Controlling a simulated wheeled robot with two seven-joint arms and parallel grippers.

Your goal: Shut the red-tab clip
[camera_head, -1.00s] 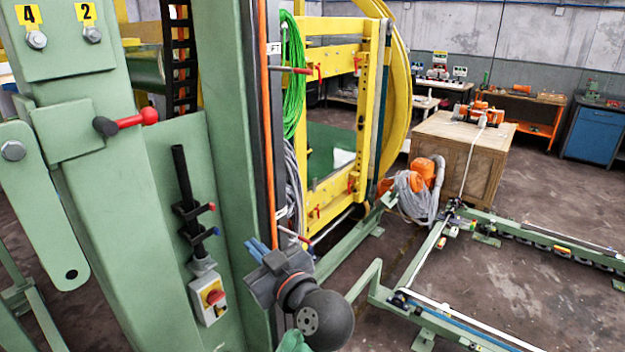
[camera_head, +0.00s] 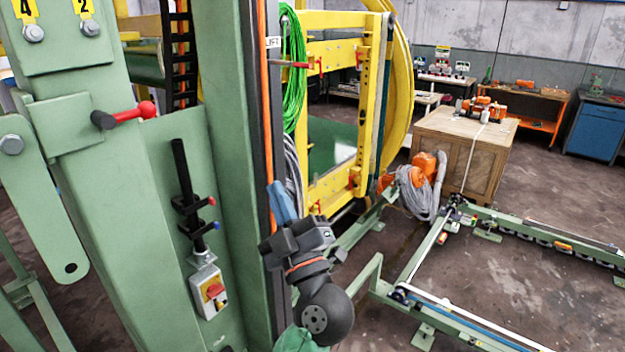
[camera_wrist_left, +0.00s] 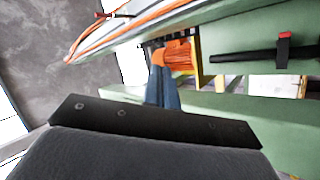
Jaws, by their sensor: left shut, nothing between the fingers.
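A black vertical bar (camera_head: 183,178) on the green panel carries a clip with a red tab (camera_head: 211,201) and, lower, one with a blue tab (camera_head: 216,225). The picture is too small to tell how far the red-tab clip is closed. A red tab on a black bar also shows at the upper right in the left wrist view (camera_wrist_left: 284,37). My left gripper (camera_head: 282,202) has blue fingers, shut and empty, pointing up in front of the column, right of the bar and apart from it. The fingers also show in the left wrist view (camera_wrist_left: 163,92). My right gripper is out of view.
A green column (camera_head: 228,150) with an orange hose (camera_head: 262,110) stands between the bar and my gripper. A red-tipped rod (camera_head: 290,64) crosses the green cable (camera_head: 293,90). A switch box (camera_head: 208,292) is below the bar.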

